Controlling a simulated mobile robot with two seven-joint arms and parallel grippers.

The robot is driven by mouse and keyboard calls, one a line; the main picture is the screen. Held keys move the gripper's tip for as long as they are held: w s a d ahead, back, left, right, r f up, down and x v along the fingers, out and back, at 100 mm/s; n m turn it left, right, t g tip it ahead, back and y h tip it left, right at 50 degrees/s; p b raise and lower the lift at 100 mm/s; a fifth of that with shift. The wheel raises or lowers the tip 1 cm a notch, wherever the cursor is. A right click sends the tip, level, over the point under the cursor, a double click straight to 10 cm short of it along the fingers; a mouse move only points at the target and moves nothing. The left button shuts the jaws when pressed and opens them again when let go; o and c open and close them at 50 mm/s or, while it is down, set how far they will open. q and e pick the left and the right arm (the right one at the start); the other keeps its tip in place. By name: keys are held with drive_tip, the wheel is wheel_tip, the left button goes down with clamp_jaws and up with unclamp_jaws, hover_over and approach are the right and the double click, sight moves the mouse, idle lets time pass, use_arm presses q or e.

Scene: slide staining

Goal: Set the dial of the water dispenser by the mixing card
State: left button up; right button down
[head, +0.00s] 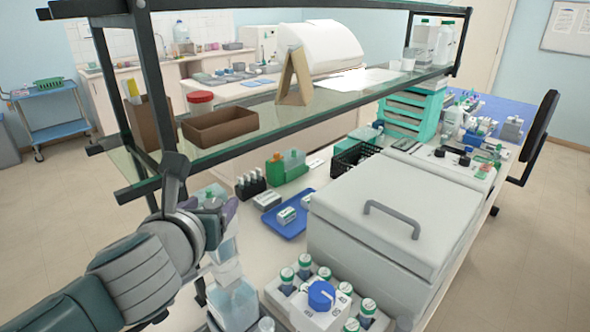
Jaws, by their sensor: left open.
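A round blue knob (321,295) sits on top of a white box (318,317) at the bottom centre in the head view, with dark marks beside it. It looks like the dial, but I cannot read its setting. A clear container with pale blue liquid (233,303) stands left of it. I cannot tell which of these is the water dispenser. A brown tent-shaped stand (295,77) is on the glass shelf; it may be the mixing card, and its writing is not readable. My left gripper (222,208) is open, above and left of the knob and apart from it. My right gripper is not in view.
Several green-capped bottles (368,308) crowd around the white box. A large grey lidded unit (385,213) stands to the right. The glass shelf (345,92) and its dark posts overhang the bench. A blue tray (290,220) lies behind.

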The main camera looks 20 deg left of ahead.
use_arm(q)
clamp_jaws()
idle(0.5)
